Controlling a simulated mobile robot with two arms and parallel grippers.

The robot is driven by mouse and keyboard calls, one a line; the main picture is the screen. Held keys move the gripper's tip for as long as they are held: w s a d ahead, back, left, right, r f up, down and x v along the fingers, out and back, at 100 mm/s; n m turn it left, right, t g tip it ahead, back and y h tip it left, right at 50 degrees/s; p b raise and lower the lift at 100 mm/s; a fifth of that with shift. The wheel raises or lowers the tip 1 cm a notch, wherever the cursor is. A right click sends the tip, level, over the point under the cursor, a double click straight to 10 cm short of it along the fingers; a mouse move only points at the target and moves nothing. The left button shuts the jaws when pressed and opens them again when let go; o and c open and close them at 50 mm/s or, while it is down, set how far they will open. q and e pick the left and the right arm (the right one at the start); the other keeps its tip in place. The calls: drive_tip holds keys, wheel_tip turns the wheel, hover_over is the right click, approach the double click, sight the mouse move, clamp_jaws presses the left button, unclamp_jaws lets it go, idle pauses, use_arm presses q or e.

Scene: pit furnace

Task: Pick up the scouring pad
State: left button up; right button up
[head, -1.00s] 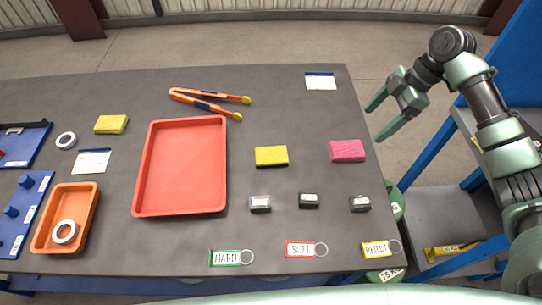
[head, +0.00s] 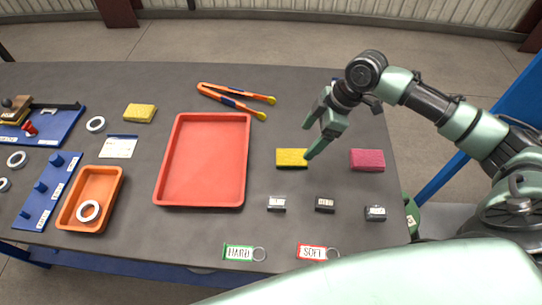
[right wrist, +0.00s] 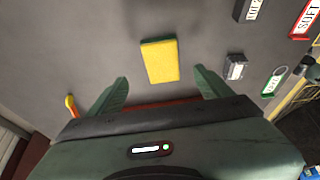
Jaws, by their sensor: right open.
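A yellow pad (head: 290,158) lies flat on the dark table, right of the red tray. In the right wrist view the yellow pad (right wrist: 161,62) shows a dark green edge and lies centred beyond my fingertips. My right gripper (head: 309,140) is open and empty, above the table by the pad's right end; in the right wrist view its fingers (right wrist: 160,76) stand apart on either side of the pad's line. A pink pad (head: 367,160) lies further right. Another yellow pad (head: 140,113) lies at the back left. My left gripper is not in view.
The red tray (head: 160,190) and orange-handled tongs (head: 235,100) lie left of the pad. Several small dark blocks, one of them (head: 276,204), sit in front of it. Tags marked HARD (head: 240,252) and SOFT (head: 314,252) lie near the front edge.

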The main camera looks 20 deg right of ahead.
sight(292, 156)
drive_tip(key=shift+a+f, duration=0.15)
drive_tip(key=shift+a, duration=0.25)
drive_tip(key=shift+a+f, duration=0.2)
drive_tip(key=p+x, duration=0.2)
drive_tip(key=x, duration=0.4)
drive_tip(key=shift+f, duration=0.2)
drive_tip(key=shift+w+a+f, duration=0.1)
drive_tip(key=shift+a+f, duration=0.05)
drive_tip(key=shift+f, duration=0.3)
drive_tip(key=shift+f, duration=0.1)
drive_tip(key=c, duration=1.4)
drive_tip(key=shift+c, duration=0.2)
wheel_tip(292, 156, up, 20)
drive_tip(key=b, duration=0.2)
